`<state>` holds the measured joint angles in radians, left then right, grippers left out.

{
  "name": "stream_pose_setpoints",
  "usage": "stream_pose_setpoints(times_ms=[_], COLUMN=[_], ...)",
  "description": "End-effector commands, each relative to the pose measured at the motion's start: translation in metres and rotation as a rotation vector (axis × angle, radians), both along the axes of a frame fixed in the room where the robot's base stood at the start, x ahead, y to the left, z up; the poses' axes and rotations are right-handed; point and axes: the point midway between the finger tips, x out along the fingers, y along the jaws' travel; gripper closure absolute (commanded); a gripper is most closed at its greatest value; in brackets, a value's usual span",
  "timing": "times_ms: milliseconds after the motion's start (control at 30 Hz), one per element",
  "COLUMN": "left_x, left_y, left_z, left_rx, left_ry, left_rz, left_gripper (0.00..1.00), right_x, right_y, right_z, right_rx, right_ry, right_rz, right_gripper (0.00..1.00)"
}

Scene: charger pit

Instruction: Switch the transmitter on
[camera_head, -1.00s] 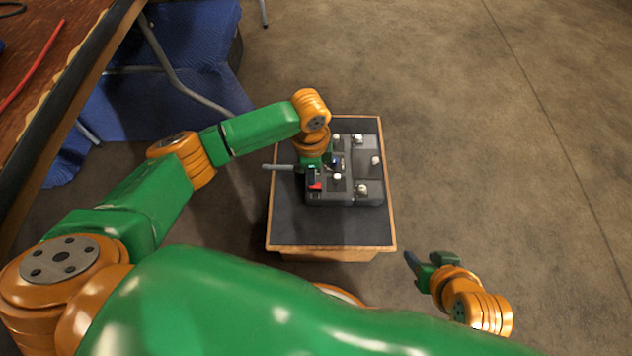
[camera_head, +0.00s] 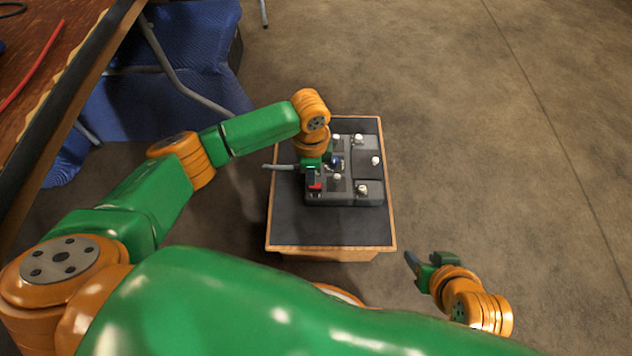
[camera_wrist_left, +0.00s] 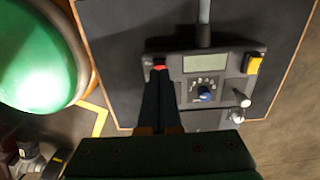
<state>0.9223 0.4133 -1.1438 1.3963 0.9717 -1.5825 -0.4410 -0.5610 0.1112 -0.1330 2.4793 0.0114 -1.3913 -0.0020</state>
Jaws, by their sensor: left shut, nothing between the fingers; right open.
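The transmitter (camera_head: 345,198) is a dark grey box with white-topped knobs, lying on a small black-topped table. In the left wrist view its face (camera_wrist_left: 182,62) shows a pale screen (camera_wrist_left: 204,63), a blue dial (camera_wrist_left: 205,95), a yellow button (camera_wrist_left: 252,64) and a grey antenna (camera_wrist_left: 204,15). A red switch (camera_wrist_left: 160,63) sits at the face's left corner. My left gripper (camera_wrist_left: 160,73) is shut and empty, with its tips right at the red switch and partly covering it. I cannot tell whether they touch. My right gripper (camera_head: 428,263) is open and empty, off the table's lower right corner.
The small table (camera_head: 300,232) has a wooden rim and bare room in front of the transmitter. A larger wooden table (camera_head: 45,50) and a blue padded thing (camera_head: 185,90) with metal legs stand at the left. The concrete floor (camera_head: 500,130) at the right is clear.

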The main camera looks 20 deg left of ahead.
Motion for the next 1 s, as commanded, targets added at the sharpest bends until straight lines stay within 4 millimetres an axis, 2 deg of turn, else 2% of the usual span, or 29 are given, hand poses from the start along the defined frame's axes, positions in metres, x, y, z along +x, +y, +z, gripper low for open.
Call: stream_pose_setpoints(times_ms=[1000], left_x=[-0.0001], left_y=[0.0], left_z=[-0.0063], left_rx=[0.0], left_ry=[0.001], left_rz=[0.0], left_gripper=[1.0], right_x=[-0.0005], right_y=[0.0002], right_z=[-0.0036], right_rx=[0.0], right_ry=[0.001], right_rz=[0.001], right_gripper=[0.5])
